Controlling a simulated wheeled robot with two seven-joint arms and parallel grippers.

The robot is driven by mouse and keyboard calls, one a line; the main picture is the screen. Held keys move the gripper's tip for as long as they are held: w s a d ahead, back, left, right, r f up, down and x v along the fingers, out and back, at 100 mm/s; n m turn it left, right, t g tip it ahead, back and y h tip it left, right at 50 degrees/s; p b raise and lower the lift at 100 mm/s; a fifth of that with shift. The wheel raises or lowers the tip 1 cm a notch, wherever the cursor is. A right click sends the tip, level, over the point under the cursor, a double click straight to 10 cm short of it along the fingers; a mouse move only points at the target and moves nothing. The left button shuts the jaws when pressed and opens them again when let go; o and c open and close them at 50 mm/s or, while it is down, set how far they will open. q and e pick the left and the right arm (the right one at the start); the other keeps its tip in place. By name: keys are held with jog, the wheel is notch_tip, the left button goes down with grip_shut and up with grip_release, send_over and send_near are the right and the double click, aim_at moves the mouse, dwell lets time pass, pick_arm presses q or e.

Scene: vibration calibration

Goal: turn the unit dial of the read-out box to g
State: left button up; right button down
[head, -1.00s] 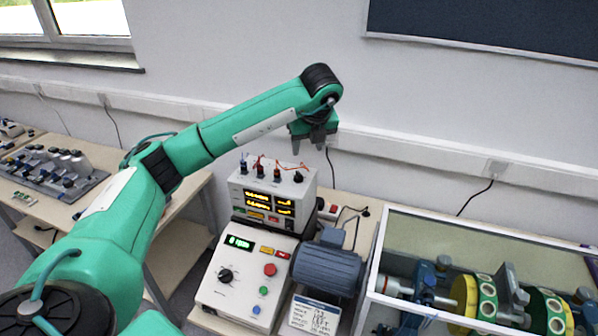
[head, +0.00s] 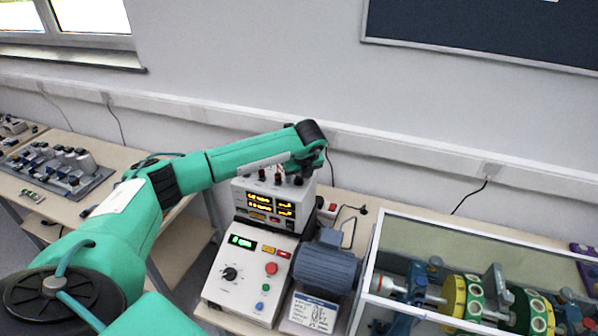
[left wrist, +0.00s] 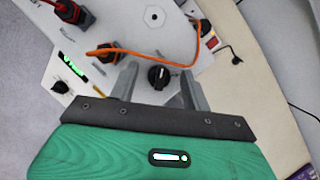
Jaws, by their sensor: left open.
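My left gripper (head: 300,173) is low over the box top, pointing down. In the left wrist view the open gripper (left wrist: 159,82) has a finger on each side of the dial, with gaps; contact is not visible. The dial's lettering is unreadable.
Orange leads (left wrist: 132,50) and plugs lie close beside the dial. The control box (head: 215,290) with a knob and buttons stands below. A grey motor (head: 327,265) and a glass-covered rig (head: 470,232) are to the right.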

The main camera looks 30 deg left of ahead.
pick_arm(q)
jog(key=shift+f, duration=0.1)
jog(key=c, duration=1)
jog(key=shift+f+m+b, duration=0.15)
jog(key=shift+m+b, duration=0.15)
jog(key=shift+b, duration=0.35)
jog(key=m+t+h+b, duration=0.1)
jog(key=m+b, duration=0.3)
jog(key=b, duration=0.2)
jog(key=m+t+h+b, duration=0.1)
jog(key=m+h+b, duration=0.1)
jog(key=m+b, duration=0.2)
jog(key=shift+a+m+b, duration=0.15)
jog(key=shift+m+b, duration=0.25)
jog(key=shift+b, duration=0.95)
jog(key=m+h+b, duration=0.1)
jog(key=m+b, duration=0.1)
jog(key=m, duration=0.1)
jog(key=shift+a+r+m+h+b, duration=0.15)
jog(key=shift+m+h+b, duration=0.15)
jog(key=shift+m, duration=0.5)
jog(key=shift+d+r+m+h+b, duration=0.15)
jog(key=shift+m+h, duration=0.25)
jog(key=shift+m, duration=0.4)
jog(key=shift+a, duration=0.1)
jog(key=shift+m+g, duration=0.3)
